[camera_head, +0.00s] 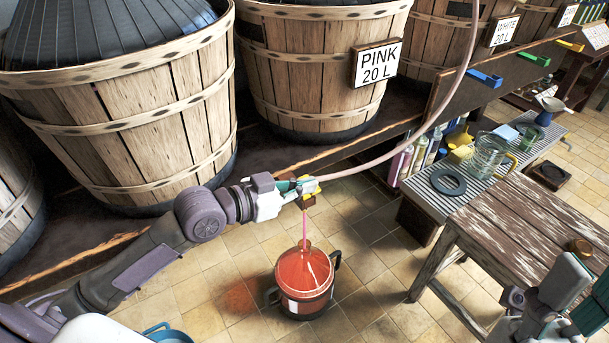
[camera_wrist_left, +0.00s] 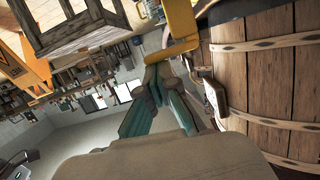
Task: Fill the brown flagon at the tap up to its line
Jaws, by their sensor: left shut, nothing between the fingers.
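A reddish-brown vessel with two dark side handles (camera_head: 289,284) stands upright on the tiled floor below the tap. It seems to be the flagon; I cannot make out a fill line or the liquid level. A thin pink stream (camera_head: 305,228) falls from the yellow tap (camera_head: 309,189) into it. My left gripper (camera_head: 300,187) is shut and empty, right at the tap. Its teal fingers (camera_wrist_left: 165,85) show in the left wrist view beside a yellow part (camera_wrist_left: 182,24), probably of the tap. My right gripper (camera_head: 575,300) is at the lower right, its finger opening unclear.
A pink hose (camera_head: 412,122) runs down to the tap. Large wooden tubs (camera_head: 320,60) stand behind on a ledge. A worn wooden table (camera_head: 500,215) and a ribbed bench (camera_head: 425,200) with a glass jug (camera_head: 488,155) stand right. A reddish patch (camera_head: 237,298) marks the floor left of the vessel.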

